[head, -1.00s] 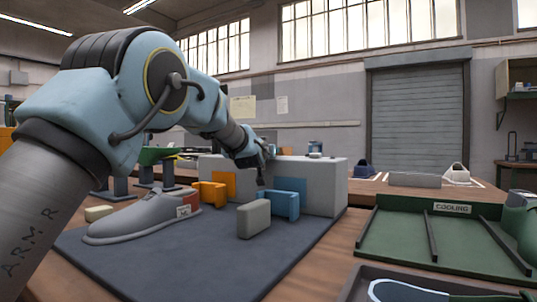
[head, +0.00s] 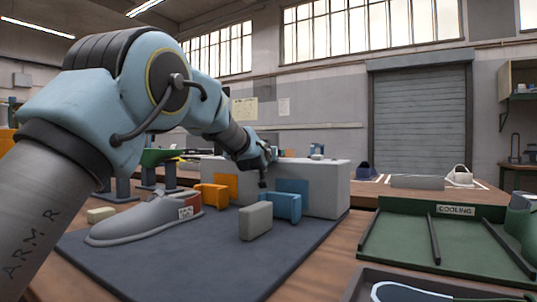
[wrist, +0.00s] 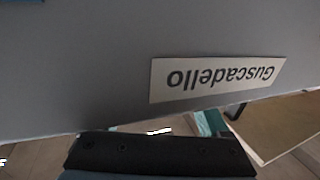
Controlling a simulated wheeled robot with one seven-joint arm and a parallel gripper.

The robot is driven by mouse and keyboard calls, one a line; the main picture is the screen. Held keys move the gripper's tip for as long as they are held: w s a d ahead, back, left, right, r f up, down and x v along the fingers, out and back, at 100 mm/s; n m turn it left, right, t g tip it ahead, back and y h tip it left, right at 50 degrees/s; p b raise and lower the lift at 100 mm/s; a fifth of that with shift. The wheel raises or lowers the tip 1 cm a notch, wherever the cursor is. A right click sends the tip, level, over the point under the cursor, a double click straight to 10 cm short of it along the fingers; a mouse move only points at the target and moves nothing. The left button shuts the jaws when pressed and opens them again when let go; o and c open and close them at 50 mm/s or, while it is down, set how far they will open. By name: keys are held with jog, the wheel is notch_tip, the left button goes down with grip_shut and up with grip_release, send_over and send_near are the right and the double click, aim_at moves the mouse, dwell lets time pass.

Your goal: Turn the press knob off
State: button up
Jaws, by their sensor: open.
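A grey box-shaped unit (head: 328,186) with orange and blue parts on its front stands at the back of the dark mat in the head view; I cannot tell whether it is the press. A small pale and blue item (head: 316,152) shows at its top, too small to identify. No knob can be clearly made out. My gripper (head: 263,183) points down in front of the unit, its fingertips small and partly hidden by my arm.
A grey shoe-shaped last (head: 145,222), a beige block (head: 256,221) and a blue bracket (head: 284,208) are on the dark mat (head: 200,265). A green "COOLING" tray (head: 390,245) is at the right. The mat's front is clear.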

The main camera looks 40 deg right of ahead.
jog(key=v, duration=1)
jog(key=shift+s+a+b, duration=0.2)
jog(key=shift+b, duration=0.25)
